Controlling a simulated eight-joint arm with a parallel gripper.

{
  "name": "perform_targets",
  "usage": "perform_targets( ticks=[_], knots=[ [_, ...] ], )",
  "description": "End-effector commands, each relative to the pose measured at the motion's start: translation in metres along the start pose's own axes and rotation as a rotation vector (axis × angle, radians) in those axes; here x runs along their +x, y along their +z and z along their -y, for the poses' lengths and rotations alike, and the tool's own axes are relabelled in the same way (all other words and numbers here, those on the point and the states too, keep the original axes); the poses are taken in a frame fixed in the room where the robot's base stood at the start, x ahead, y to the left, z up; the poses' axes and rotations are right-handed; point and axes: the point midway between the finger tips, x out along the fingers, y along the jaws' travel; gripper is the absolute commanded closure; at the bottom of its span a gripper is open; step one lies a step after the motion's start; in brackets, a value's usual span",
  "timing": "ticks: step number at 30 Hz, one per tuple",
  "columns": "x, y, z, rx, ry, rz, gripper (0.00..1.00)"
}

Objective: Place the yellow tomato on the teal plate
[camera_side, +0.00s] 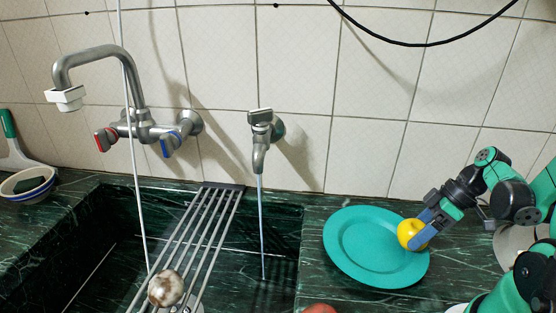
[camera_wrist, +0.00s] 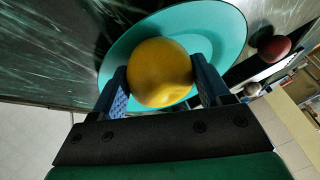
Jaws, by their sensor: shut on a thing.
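The yellow tomato (camera_side: 409,233) is between the two blue fingers of my gripper (camera_side: 426,230), which is shut on it. The tomato is over the right part of the teal plate (camera_side: 352,240) in the side view. In the wrist view the tomato (camera_wrist: 160,73) sits between the fingers of my gripper (camera_wrist: 164,88), with the teal plate (camera_wrist: 225,28) behind it. I cannot tell whether the tomato touches the plate. The plate lies on the dark green marble counter, right of the sink.
A sink (camera_side: 110,258) with a metal rack (camera_side: 190,250) is on the left, with a brown and white round thing (camera_side: 166,288) on the rack. A small tap (camera_side: 260,140) runs water. A reddish round thing (camera_side: 319,308) is at the front edge; a bowl (camera_side: 27,183) stands far left.

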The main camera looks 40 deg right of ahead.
Motion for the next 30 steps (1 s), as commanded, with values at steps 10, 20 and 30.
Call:
perform_targets(
  ticks=[10,20,30],
  knots=[
    [0.0,0.0,0.0,0.0,0.0,0.0,0.0],
    [-0.004,0.0,0.0,0.0,0.0,0.0,0.0],
    [-0.044,0.0,0.0,0.003,0.001,-0.001,0.0]
  ],
)
